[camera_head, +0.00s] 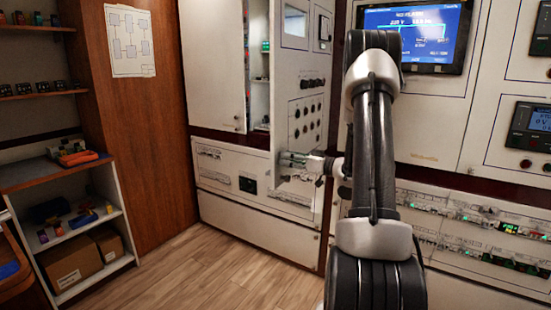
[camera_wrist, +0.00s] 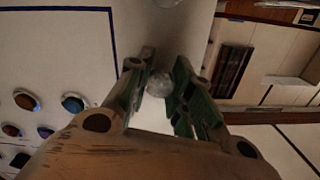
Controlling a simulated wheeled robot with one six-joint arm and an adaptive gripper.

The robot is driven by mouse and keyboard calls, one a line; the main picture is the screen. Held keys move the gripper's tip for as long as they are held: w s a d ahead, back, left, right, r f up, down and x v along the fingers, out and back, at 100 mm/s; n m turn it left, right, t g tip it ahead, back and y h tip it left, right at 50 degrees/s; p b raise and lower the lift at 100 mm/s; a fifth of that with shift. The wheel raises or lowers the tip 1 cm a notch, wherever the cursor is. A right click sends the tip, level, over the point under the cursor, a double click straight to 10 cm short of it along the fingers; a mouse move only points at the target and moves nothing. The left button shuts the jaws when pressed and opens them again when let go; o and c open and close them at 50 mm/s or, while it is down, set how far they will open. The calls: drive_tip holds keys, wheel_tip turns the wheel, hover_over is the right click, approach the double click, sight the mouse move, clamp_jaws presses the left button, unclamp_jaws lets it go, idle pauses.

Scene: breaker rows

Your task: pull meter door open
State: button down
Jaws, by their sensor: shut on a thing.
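The meter door (camera_head: 303,72) is a pale panel with a meter window at its top and rows of dark round buttons below. It seems to stand at an angle to the cabinet front, with shelves showing beside its left edge. My gripper (camera_head: 292,160) is at the lower part of this door. In the wrist view, the green-padded fingers of my gripper (camera_wrist: 163,88) are shut on a small round clear knob (camera_wrist: 160,84). The door's face, with blue and brown buttons, lies to the left. The hinge is not clear to see.
Another pale door (camera_head: 212,60) stands left of the opening. A blue-screened panel (camera_head: 415,38) and breaker rows (camera_head: 480,225) are at right. A shelf unit with boxes (camera_head: 70,265) stands at left. Wooden floor (camera_head: 185,265) is clear between.

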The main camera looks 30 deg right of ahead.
drive_tip(key=shift+n+g+y, duration=0.5)
drive_tip(key=shift+n+y, duration=0.1)
drive_tip(key=shift+y, duration=0.2)
drive_tip(key=shift+r+v, duration=0.2)
drive_tip(key=shift+v, duration=2.45)
drive_tip(key=shift+d, duration=0.15)
drive_tip(key=c, duration=1.2)
unclamp_jaws()
drive_tip(key=shift+c, duration=0.2)
drive_tip(key=shift+o, duration=0.2)
drive_tip(key=shift+f, duration=0.1)
drive_tip(key=v, duration=1.2)
